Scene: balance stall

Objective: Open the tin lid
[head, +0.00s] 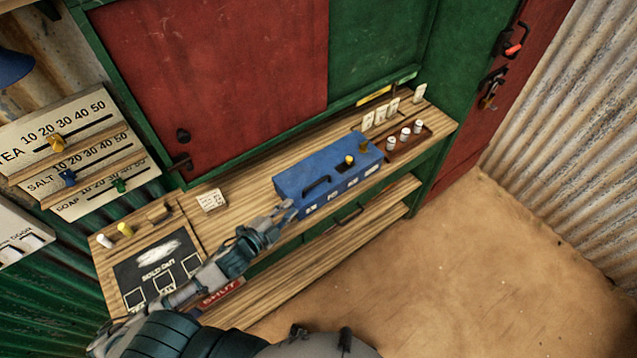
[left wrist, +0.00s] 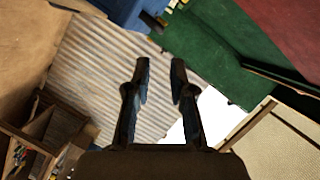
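A blue tin (head: 292,187) sits on the wooden counter, with a dark handle (head: 317,186) on its top and brass-coloured knobs towards its right end. White labels run along its front. Its lid looks closed. My left gripper (head: 286,209) is at the tin's front left corner; I cannot tell whether it touches. In the left wrist view its two fingers (left wrist: 161,68) stand apart with nothing between them. A blue part, apparently the tin (left wrist: 125,12), shows beyond the fingertips at the top. My right gripper is not seen.
The counter (head: 240,222) also holds a small white card (head: 211,200), a chalkboard (head: 156,268) at the left, and a rack of small white-topped pieces (head: 405,142) at the right. A red shutter (head: 215,80) rises behind. Sandy floor (head: 470,275) lies open at the right.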

